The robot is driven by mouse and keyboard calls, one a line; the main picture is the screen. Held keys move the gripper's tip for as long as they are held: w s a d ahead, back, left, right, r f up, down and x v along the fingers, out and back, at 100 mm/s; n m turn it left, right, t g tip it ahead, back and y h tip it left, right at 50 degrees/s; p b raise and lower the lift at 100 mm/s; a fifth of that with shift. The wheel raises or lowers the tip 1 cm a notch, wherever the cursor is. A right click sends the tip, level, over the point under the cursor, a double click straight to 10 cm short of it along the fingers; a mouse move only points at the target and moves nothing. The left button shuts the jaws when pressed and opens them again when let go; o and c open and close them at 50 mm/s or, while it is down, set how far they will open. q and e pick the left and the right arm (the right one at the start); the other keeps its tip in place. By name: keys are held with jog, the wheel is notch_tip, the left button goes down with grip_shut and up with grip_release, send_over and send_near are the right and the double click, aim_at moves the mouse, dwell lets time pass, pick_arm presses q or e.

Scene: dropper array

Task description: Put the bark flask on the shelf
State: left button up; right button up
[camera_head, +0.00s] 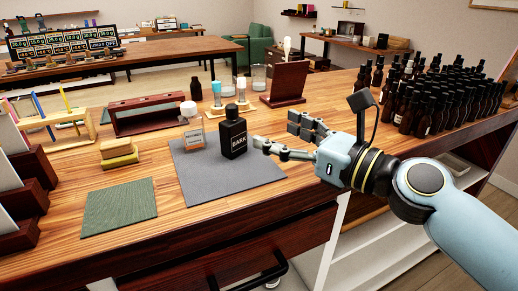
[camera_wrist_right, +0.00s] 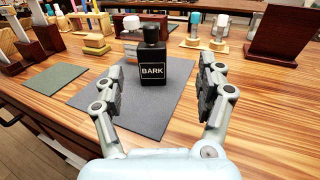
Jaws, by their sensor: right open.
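The bark flask (camera_head: 233,136) is a black square bottle with a black cap and a BARK label. It stands upright on the grey mat (camera_head: 205,184). My right gripper (camera_head: 278,134) is open and empty, just right of the flask in the head view. In the right wrist view the flask (camera_wrist_right: 152,71) stands ahead, between the two spread fingers (camera_wrist_right: 160,88), with no visible contact. A low reddish wooden rack (camera_head: 143,116) stands behind, left of the flask; I cannot tell if it is the shelf. My left gripper is not in view.
A white-capped clear bottle (camera_head: 192,128) stands close behind the flask. Yellow sponge-like blocks (camera_head: 119,153) and a green mat (camera_head: 120,205) lie left. A dark wooden stand (camera_head: 286,82) is behind. Many dark bottles (camera_head: 440,100) crowd the right. The table front is clear.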

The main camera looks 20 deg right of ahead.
aim_at(239, 130)
jog(key=shift+a+f, duration=0.4)
jog(key=shift+f, duration=0.15)
jog(key=x, duration=0.5)
jog(key=shift+w+a+f, duration=0.15)
jog(key=shift+w+a, duration=0.2)
jog(key=shift+w, duration=0.2)
jog(key=x, duration=0.3)
jog(key=shift+w+a+f, duration=0.2)
jog(key=shift+a+f, duration=0.15)
jog(key=shift+w+a, duration=0.15)
jog(key=shift+w, duration=0.2)
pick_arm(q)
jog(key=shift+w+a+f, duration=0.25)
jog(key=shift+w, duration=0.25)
pick_arm(e)
jog(key=shift+s, duration=0.1)
jog(key=shift+c, duration=0.3)
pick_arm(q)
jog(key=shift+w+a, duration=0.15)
pick_arm(e)
grip_shut()
